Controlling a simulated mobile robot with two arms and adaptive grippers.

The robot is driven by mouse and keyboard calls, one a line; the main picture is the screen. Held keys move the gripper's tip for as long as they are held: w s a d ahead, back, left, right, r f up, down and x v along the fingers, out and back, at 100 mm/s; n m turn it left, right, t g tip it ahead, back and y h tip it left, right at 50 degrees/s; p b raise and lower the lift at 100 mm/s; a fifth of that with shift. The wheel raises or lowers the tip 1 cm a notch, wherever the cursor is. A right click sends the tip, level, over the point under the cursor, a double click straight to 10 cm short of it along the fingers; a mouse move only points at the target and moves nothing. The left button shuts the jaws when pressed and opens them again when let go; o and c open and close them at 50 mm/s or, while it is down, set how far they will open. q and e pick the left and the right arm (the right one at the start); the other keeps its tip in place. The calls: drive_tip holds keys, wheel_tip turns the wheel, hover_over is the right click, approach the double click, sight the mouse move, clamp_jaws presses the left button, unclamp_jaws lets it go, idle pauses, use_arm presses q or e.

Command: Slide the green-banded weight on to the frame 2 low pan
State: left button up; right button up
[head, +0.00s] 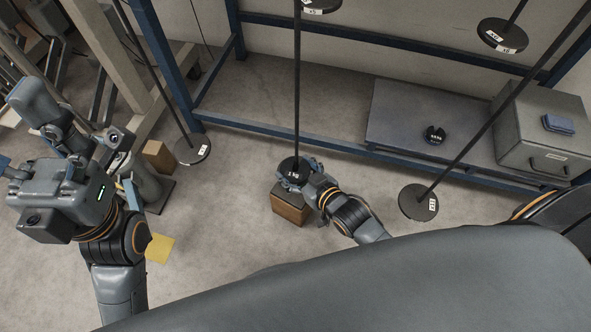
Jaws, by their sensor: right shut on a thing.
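My right gripper (297,166) is around a round black weight (294,172) at the lower end of a thin hanging rod, shut on it. The weight has a white label that seems to read 2 KG. No green band can be made out on it. A pan under the weight is hidden, so I cannot tell whether the weight rests on one. Other rods end in labelled dark discs: one low at left (193,150), one low at right (418,202). Their labels are too small to read. My left arm is at the left; its fingers cannot be made out.
A wooden block (289,207) is just below my right gripper. Higher discs (503,36) and (321,5) hang at the top. A grey box (545,135) and a small black weight (434,135) sit on the shelf (390,112). Blue frame posts stand behind. A yellow sheet (160,247) lies on the floor.

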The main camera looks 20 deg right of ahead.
drive_tip(key=shift+w+d+r, duration=0.2)
drive_tip(key=shift+w+d, duration=0.15)
drive_tip(key=shift+w, duration=0.3)
drive_tip(key=shift+f, duration=0.45)
idle(0.7)
drive_tip(key=o, duration=1.9)
drive_tip(key=shift+s, duration=0.1)
drive_tip(key=shift+f, duration=0.1)
drive_tip(key=shift+s+f, duration=0.1)
drive_tip(key=shift+f, duration=0.1)
drive_tip(key=shift+r, duration=0.1)
